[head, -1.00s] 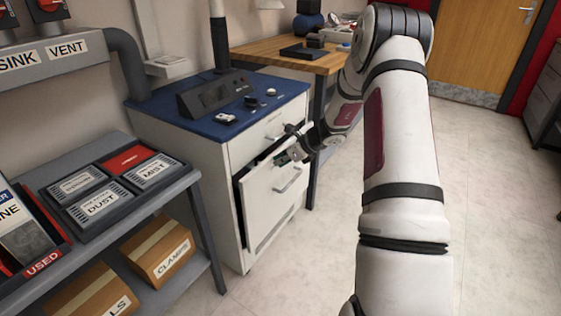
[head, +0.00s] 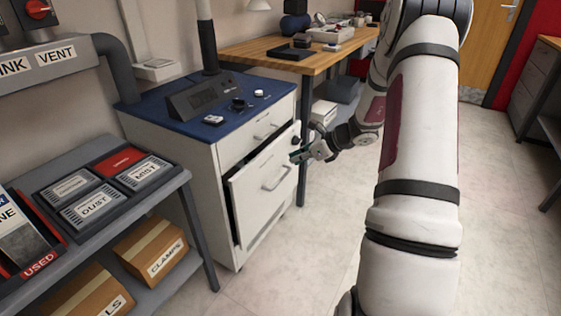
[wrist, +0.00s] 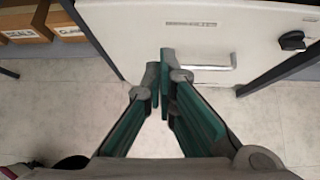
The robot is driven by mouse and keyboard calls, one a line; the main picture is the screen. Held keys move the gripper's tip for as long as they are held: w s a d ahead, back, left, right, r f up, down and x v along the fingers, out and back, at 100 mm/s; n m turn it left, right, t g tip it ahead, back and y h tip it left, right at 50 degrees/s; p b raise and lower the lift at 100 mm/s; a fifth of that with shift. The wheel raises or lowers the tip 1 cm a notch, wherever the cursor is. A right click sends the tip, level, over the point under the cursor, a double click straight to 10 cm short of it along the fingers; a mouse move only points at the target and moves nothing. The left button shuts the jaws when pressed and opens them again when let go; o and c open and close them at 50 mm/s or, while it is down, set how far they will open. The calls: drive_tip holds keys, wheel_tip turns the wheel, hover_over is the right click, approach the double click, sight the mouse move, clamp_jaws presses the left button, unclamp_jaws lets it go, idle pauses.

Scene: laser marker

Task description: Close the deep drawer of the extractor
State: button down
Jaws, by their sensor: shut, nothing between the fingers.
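The extractor is a white cabinet with a blue top (head: 150,112). Its deep drawer (head: 255,205) is the large lower front with a bar handle; it stands partly out, with a dark gap along its top and left edges. The shallow drawer (head: 255,134) above looks shut. My gripper (head: 296,157) is shut and empty, just right of the deep drawer's upper right corner and apparently apart from it. In the wrist view its green-sided fingers (wrist: 164,85) meet in front of the white drawer front (wrist: 130,42), left of the bar handle (wrist: 210,67).
A grey shelf (head: 205,235) with filter trays and cardboard boxes stands left of the extractor. A wooden bench (head: 315,62) stands behind it to the right. A black knob (wrist: 292,41) shows at right in the wrist view. The floor in front is clear.

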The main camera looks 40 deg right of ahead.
wheel_tip(320, 180, down, 4)
drive_tip(key=s+t+y+b, duration=0.1)
drive_tip(key=s+t+b, duration=0.1)
drive_tip(key=b, duration=0.1)
drive_tip(key=t+b, duration=0.2)
drive_tip(key=b, duration=0.4)
approach(258, 162)
drive_tip(key=w+f, duration=0.1)
drive_tip(key=w+a+f, duration=0.1)
drive_tip(key=w, duration=0.1)
drive_tip(key=w+a+f, duration=0.1)
drive_tip(key=f, duration=0.1)
drive_tip(key=shift+w, duration=0.3)
drive_tip(key=shift+w+a+r, duration=0.15)
drive_tip(key=shift+w, duration=0.2)
drive_tip(key=shift+w+a, duration=0.35)
drive_tip(key=shift+w, duration=0.4)
drive_tip(key=shift+w+a, duration=0.3)
drive_tip(key=shift+w, duration=0.45)
drive_tip(key=shift+w+a, duration=0.35)
drive_tip(key=shift+w, duration=0.4)
